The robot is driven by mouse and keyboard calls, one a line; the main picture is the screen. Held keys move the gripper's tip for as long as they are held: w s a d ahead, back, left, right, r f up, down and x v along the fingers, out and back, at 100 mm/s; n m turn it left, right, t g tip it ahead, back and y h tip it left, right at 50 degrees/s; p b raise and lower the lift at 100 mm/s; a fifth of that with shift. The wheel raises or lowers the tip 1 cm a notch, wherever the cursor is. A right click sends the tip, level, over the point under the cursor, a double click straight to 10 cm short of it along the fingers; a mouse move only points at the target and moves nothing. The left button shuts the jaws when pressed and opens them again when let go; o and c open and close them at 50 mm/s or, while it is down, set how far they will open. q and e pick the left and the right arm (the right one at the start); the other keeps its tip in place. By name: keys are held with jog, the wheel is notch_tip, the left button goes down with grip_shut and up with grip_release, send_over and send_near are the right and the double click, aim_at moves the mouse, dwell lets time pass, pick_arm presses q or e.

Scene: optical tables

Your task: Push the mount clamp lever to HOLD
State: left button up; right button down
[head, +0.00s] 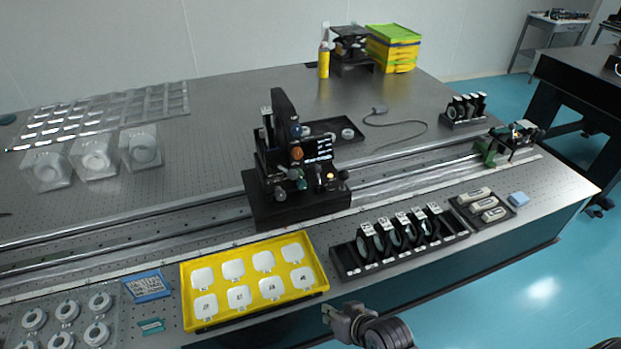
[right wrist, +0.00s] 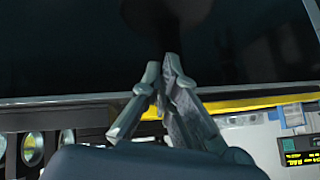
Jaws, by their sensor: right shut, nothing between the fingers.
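The black optical mount (head: 285,205) stands on the rail in the middle of the table. It carries an upright black plate, an orange knob (head: 297,153), several smaller knobs and a panel with white lettering. The clamp lever and its HOLD mark are too small to tell apart. My right gripper (head: 327,313) is in front of the table's near edge, below and well apart from the mount. In the right wrist view its fingers (right wrist: 163,75) are shut with nothing between them. My left gripper is not in view.
A yellow tray (head: 186,292) of white cases lies front left of the mount. A black rack (head: 345,262) of round optics lies front right. A black tray (head: 455,203) is farther right. Clear cases (head: 95,160) stand at left.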

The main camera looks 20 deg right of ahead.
aim_at(287, 172)
jog(key=shift+m+t, duration=0.3)
jog(key=shift+t, duration=0.4)
jog(key=r, duration=0.1)
jog(key=w+r, duration=0.1)
jog(key=r, duration=0.1)
jog(key=w+r, duration=0.1)
jog(key=shift+a+r, duration=0.2)
jog(key=shift+r, duration=0.15)
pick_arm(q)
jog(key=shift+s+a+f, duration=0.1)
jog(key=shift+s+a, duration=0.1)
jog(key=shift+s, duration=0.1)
pick_arm(e)
jog(key=w+d+r+m+t+h, duration=0.1)
jog(key=w+d+r+m+t, duration=0.2)
jog(key=r, duration=0.7)
jog(key=w+d+r+m+t, duration=0.3)
jog(key=w+r+m+t, duration=0.4)
jog(key=w+r, duration=0.3)
jog(key=shift+w+d+t+h, duration=0.25)
jog(key=shift+w+t+h, duration=0.05)
jog(key=shift+w+h, duration=0.1)
